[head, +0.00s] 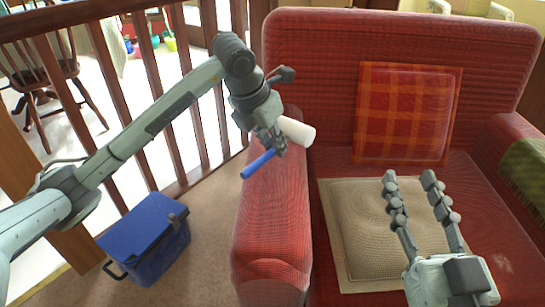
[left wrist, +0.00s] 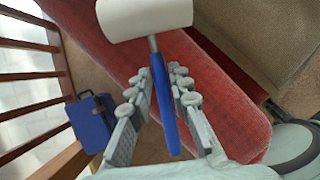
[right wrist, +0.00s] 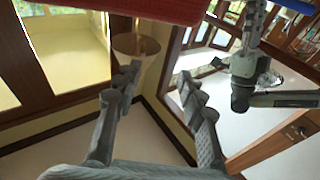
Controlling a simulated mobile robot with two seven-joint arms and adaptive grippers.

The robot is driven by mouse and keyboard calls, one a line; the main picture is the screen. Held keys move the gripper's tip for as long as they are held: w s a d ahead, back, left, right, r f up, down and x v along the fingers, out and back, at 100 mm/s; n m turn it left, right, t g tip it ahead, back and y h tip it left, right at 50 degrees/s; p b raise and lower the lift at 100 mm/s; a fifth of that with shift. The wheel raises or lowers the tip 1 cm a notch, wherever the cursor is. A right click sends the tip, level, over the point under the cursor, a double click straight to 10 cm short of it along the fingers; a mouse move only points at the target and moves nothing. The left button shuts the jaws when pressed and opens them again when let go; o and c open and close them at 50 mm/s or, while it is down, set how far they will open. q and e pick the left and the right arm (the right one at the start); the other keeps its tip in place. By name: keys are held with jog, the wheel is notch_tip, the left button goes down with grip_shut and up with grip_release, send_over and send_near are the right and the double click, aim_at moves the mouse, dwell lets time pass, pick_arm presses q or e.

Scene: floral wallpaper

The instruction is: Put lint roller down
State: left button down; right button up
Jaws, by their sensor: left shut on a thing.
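The lint roller has a white cylindrical head (head: 297,131) and a blue handle (head: 258,164). My left gripper (head: 272,138) is shut on it, near where the handle meets the head, and holds it by the red armchair's left armrest. In the left wrist view the white head (left wrist: 145,17) is at the top and the blue handle (left wrist: 164,103) runs between the fingers (left wrist: 160,92). I cannot tell whether the roller touches the armrest. My right gripper (head: 409,184) is open and empty in front of the seat; its spread fingers also show in the right wrist view (right wrist: 160,95).
The red armchair (head: 290,60) has a plaid cushion (head: 405,110) at its back and a beige cushion (head: 365,235) on its seat. A blue cooler box (head: 147,238) stands on the floor at left. A wooden railing (head: 150,75) runs behind it. The armrest top (head: 270,215) looks clear towards its front.

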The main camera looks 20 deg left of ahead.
aim_at(269, 150)
pick_arm(q)
notch_tip(269, 150, down, 3)
jog(key=shift+s, duration=0.1)
jog(key=shift+f, duration=0.3)
pick_arm(e)
jog(key=shift+s+a+r+t+y, duration=0.15)
jog(key=shift+s+r+t+y, duration=0.1)
jog(key=shift+r, duration=0.35)
jog(key=shift+s+a+r+t+y, duration=0.15)
jog(key=shift+r+t, duration=0.1)
jog(key=shift+r, duration=0.3)
pick_arm(q)
jog(key=shift+f, duration=0.1)
jog(key=shift+b, duration=0.3)
jog(key=c, duration=1.4)
grip_release()
pick_arm(e)
jog(key=shift+s+r, duration=0.1)
jog(key=shift+r, duration=0.2)
